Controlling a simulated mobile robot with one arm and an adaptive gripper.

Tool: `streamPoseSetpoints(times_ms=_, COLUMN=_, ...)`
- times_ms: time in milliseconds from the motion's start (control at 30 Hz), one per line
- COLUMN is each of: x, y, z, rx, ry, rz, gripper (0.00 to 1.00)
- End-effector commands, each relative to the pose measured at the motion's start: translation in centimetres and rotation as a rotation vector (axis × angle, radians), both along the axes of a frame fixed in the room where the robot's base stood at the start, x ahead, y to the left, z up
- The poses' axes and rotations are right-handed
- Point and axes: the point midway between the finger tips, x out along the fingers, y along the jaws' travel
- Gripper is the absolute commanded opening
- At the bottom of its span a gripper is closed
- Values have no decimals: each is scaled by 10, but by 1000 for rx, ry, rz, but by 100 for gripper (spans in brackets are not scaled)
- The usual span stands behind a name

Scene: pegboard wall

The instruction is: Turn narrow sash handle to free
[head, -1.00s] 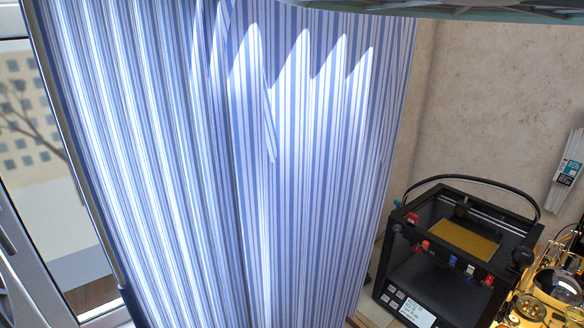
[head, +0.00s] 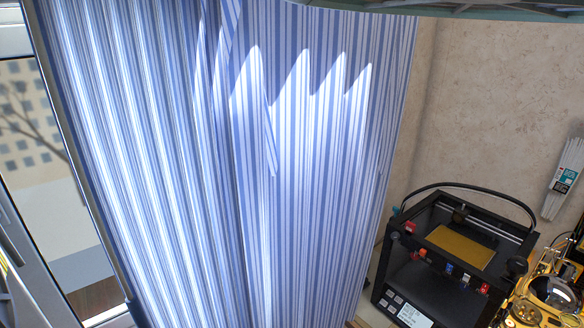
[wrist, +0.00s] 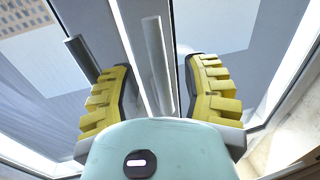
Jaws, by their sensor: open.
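In the wrist view my gripper (wrist: 157,72) is open, its two yellow ribbed fingers spread apart. A light grey upright bar (wrist: 154,58), apparently a sash handle, shows in the gap between the fingers, against the white window frame. I cannot tell its depth or whether a finger touches it. A second, darker grey bar (wrist: 82,58) stands tilted outside the left finger. Which bar belongs to the narrow sash is not clear. The head view does not clearly show the gripper or either bar; the window (head: 40,160) is only partly visible at its left edge.
A blue-and-white striped curtain (head: 150,150) fills much of the head view beside the window. A black 3D printer (head: 405,262) stands at the lower right, next to a brass-coloured apparatus (head: 535,300). White strips (head: 566,180) hang on the beige wall.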

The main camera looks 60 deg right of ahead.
Motion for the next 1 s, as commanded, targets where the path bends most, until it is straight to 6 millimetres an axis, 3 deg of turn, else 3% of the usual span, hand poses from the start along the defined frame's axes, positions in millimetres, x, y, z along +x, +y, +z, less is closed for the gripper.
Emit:
streamPoseSetpoints(times_ms=400, x=22, y=-2, z=1, rx=0, ry=-4, rz=1, gripper=47)
streamPoseSetpoints(times_ms=967, x=27, y=-3, z=1, rx=1, ry=-3, rz=-1, gripper=47)
streamPoseSetpoints(times_ms=1000, x=27, y=-3, z=1, rx=1, ry=-3, rz=-1, gripper=51)
